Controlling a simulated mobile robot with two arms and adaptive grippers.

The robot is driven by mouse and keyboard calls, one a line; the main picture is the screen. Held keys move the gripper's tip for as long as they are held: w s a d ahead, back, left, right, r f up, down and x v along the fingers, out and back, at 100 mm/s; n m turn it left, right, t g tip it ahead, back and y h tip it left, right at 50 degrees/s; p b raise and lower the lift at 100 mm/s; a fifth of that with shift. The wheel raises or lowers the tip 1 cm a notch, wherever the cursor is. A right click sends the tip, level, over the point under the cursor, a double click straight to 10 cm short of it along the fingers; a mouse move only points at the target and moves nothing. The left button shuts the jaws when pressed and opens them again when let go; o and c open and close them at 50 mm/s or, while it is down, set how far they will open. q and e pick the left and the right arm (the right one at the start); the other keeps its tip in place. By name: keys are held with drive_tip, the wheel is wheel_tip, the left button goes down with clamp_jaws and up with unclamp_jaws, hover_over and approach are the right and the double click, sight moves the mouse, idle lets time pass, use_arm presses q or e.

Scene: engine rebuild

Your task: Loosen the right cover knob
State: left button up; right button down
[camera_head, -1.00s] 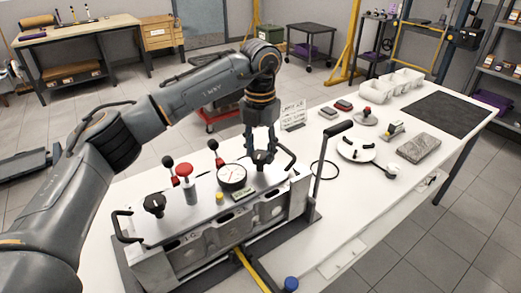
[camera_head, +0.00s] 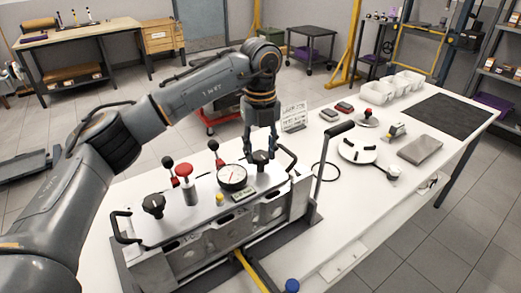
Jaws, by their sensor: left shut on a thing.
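The engine block with its metal cover (camera_head: 205,216) stands on the white bench. The right cover knob (camera_head: 261,158) is black and sits at the cover's right end. My left gripper (camera_head: 262,152) comes down on it from above and is shut on it; its fingers hide part of the knob. The left cover knob (camera_head: 153,204), also black, sits free at the cover's left end. My right gripper is not in view.
A round dial gauge (camera_head: 232,177), a red knob (camera_head: 184,170) and black-tipped levers stand on the cover close to my gripper. A tall black-handled lever (camera_head: 338,131) rises at the right. White bins (camera_head: 403,83), a round white plate (camera_head: 358,150) and a grey block (camera_head: 420,149) lie farther right.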

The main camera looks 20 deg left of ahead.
sight(261, 154)
use_arm(q)
drive_tip(key=shift+f+n, duration=0.1)
drive_tip(key=shift+n, duration=0.3)
drive_tip(key=o, duration=1.1)
drive_tip(key=shift+o, duration=0.2)
wheel_tip(261, 154, up, 12)
